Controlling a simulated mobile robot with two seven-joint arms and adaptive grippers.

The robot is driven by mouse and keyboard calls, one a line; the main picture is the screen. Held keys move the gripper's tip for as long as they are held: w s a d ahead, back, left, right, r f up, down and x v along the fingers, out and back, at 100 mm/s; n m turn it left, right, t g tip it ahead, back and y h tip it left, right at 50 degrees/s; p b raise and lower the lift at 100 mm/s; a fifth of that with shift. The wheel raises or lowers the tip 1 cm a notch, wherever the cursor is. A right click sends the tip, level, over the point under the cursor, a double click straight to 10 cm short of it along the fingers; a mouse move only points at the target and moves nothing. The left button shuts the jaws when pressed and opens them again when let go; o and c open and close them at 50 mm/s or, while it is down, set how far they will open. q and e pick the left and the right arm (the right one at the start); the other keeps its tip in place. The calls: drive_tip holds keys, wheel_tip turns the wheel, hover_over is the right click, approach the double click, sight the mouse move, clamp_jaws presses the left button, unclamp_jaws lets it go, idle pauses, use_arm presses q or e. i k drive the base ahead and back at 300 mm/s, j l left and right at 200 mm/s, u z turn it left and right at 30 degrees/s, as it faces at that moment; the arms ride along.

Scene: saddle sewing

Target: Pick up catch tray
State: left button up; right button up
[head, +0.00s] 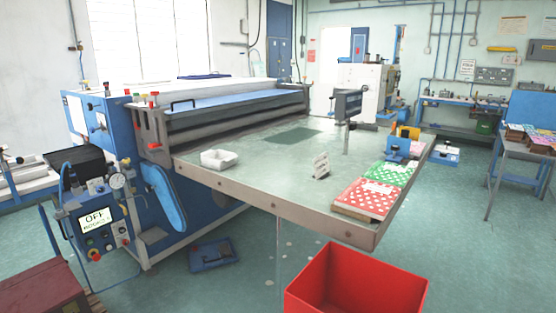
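A small white open tray (218,160) sits on the left part of the machine's grey-green table (262,182), near its front edge. It is the one tray-like thing on the table, and it looks empty, though its inside is small in the picture. Neither of my grippers shows in the head view, and nothing touches the tray.
A red open bin (355,283) stands on the floor in front of the table. Red (366,198) and green (388,174) dotted pieces lie along the table's right edge. A small light-grey stand (321,165) is mid-table. A control box (97,220) hangs at left.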

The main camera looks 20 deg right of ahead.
sight(219, 159)
drive_tip(key=z, duration=0.3)
drive_tip(key=i+j, duration=0.15)
drive_tip(key=j, duration=0.2)
drive_tip(key=i+j+z, duration=0.1)
drive_tip(key=j, duration=0.25)
drive_tip(key=i+j, duration=0.2)
drive_tip(key=j, duration=0.15)
drive_tip(key=i+j+z, duration=0.1)
drive_tip(key=i, duration=0.3)
drive_tip(key=i+j+z, duration=0.1)
drive_tip(key=i+j, duration=0.15)
drive_tip(key=i, duration=0.15)
drive_tip(key=i+j+z, duration=0.1)
drive_tip(key=i+j, duration=0.15)
drive_tip(key=i, duration=0.15)
